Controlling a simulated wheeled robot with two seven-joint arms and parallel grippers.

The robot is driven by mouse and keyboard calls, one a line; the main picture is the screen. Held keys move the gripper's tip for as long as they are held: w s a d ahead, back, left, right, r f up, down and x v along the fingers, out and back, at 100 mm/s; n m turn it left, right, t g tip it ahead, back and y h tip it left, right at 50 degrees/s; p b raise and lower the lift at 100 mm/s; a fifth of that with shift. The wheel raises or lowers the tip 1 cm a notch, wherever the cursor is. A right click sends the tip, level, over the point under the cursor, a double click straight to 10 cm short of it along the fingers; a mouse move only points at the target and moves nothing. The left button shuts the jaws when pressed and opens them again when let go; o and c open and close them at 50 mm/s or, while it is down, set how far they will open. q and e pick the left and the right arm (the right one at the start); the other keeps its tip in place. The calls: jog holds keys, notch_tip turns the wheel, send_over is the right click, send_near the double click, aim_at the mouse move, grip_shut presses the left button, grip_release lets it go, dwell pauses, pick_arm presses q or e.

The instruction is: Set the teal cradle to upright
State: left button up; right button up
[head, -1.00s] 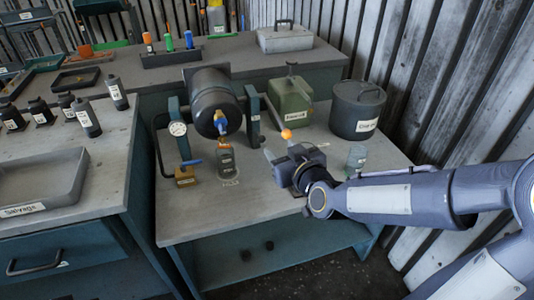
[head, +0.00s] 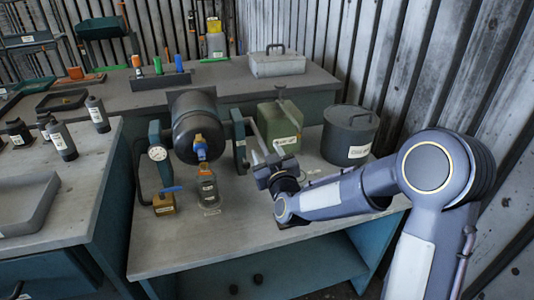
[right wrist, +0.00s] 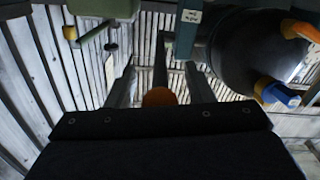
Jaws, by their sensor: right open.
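The teal cradle shows as two teal posts, the right post (head: 239,143) and the left post (head: 155,138), with a dark drum (head: 197,118) between them. A lever rod slants from the right post toward my right gripper (head: 265,154). In the right wrist view, the rod (right wrist: 160,60) ends in an orange knob (right wrist: 159,97) between the two open fingers. I cannot tell whether they touch it. In the head view the gripper hides the knob. A blue and yellow valve (head: 200,147) is on the drum's front. My left gripper is out of view.
A small bottle (head: 208,188) stands below the valve, and a brass block with a blue handle (head: 165,203) stands left of it. A green can (head: 279,127) and a dark lidded pot (head: 349,136) stand behind my right arm. The bench's front left is clear.

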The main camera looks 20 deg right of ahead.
grip_shut()
dwell(0.3)
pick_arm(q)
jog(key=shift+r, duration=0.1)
pick_arm(e)
jog(key=shift+r, duration=0.1)
